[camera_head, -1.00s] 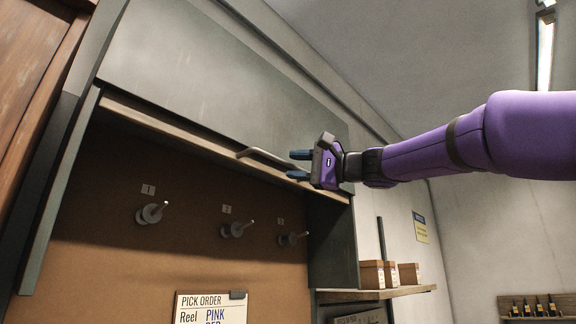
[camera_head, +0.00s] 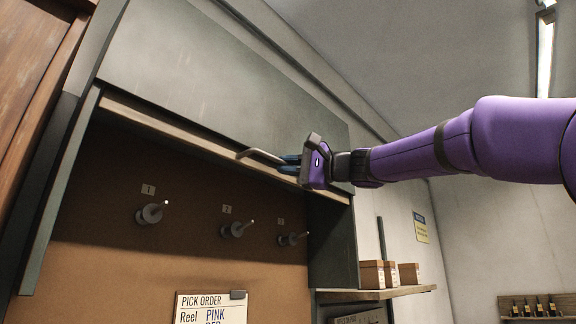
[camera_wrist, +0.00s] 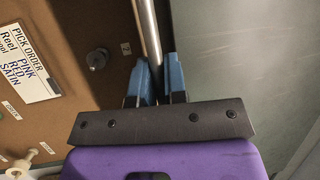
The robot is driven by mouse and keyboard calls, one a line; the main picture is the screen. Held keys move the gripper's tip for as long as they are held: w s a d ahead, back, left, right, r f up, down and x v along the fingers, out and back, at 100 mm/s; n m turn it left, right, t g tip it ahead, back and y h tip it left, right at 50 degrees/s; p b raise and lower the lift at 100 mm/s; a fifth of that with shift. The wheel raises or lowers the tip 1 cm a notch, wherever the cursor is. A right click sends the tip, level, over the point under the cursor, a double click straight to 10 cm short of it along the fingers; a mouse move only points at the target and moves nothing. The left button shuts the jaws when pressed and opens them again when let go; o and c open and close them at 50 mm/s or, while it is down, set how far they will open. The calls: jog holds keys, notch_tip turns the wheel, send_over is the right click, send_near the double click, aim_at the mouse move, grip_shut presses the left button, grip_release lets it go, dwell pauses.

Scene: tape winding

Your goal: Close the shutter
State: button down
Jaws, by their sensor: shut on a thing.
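The shutter (camera_head: 215,85) is a grey panel at the top of the cabinet, raised above the open front; it also shows in the wrist view (camera_wrist: 250,60). Its handle (camera_head: 256,154) is a bent metal bar along the shutter's lower edge. My gripper (camera_head: 288,163) is at the right part of the handle. In the wrist view, the two blue fingers (camera_wrist: 158,82) are shut on the handle bar (camera_wrist: 148,30), one on each side. The handle's right end is hidden behind my gripper in the head view.
Inside the cabinet, pegs (camera_head: 150,213) stick out of the brown back board (camera_head: 110,255), with a pick order card (camera_head: 211,308) below. Small boxes (camera_head: 372,274) stand on a shelf (camera_head: 400,291) at the right. The space in front of the cabinet looks clear.

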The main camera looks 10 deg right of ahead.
notch_tip(320, 180, down, 27)
jog(key=shift+r, duration=0.15)
dwell(0.4)
jog(key=c, duration=1.3)
grip_release()
jog(key=shift+o, duration=0.6)
jog(key=v, duration=1)
jog(key=shift+s+d, duration=0.3)
